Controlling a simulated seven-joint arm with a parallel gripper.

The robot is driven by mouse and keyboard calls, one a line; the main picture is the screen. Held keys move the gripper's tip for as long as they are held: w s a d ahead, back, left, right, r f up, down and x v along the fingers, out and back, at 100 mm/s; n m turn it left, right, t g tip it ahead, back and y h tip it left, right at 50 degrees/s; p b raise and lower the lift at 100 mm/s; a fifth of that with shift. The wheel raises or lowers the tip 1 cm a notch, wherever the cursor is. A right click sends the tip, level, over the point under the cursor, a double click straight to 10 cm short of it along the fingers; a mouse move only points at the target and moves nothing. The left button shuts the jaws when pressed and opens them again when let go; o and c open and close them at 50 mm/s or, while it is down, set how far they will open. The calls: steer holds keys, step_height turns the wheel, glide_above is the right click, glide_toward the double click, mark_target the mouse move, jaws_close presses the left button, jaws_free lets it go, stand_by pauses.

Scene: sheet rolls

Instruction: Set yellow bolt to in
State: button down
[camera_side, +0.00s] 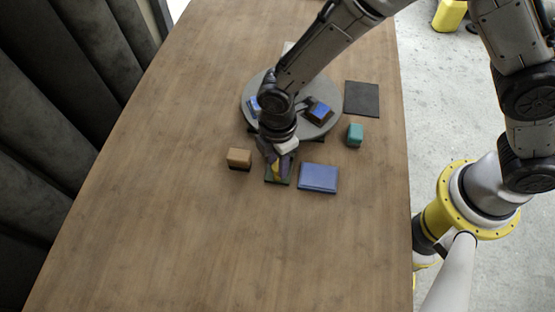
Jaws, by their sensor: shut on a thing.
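My gripper (281,165) points down at the near edge of the round grey turntable. It is shut on a small yellow piece (277,169), which I take for the yellow bolt; only a sliver shows between the fingers. Below it is a dark green block or plate (273,180) on the table. The fingers hide most of both, and I cannot tell whether the bolt is in or out.
The grey turntable (333,88) carries blue-topped pieces (319,112). A tan block (239,157) is left of my gripper, a blue box (318,178) to its right. A teal block (355,134) and black square mat (362,98) lie further right. The near wooden table (200,250) is clear.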

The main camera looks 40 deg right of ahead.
steer(key=shift+w, duration=0.1)
stand_by(0.5)
steer(key=shift+w+d+r, duration=0.1)
steer(key=shift+w+d, duration=1)
steer(key=shift+d, duration=0.05)
steer(key=c, duration=0.5)
jaws_free()
step_height(320, 180, up, 14)
steer(key=shift+f, duration=0.1)
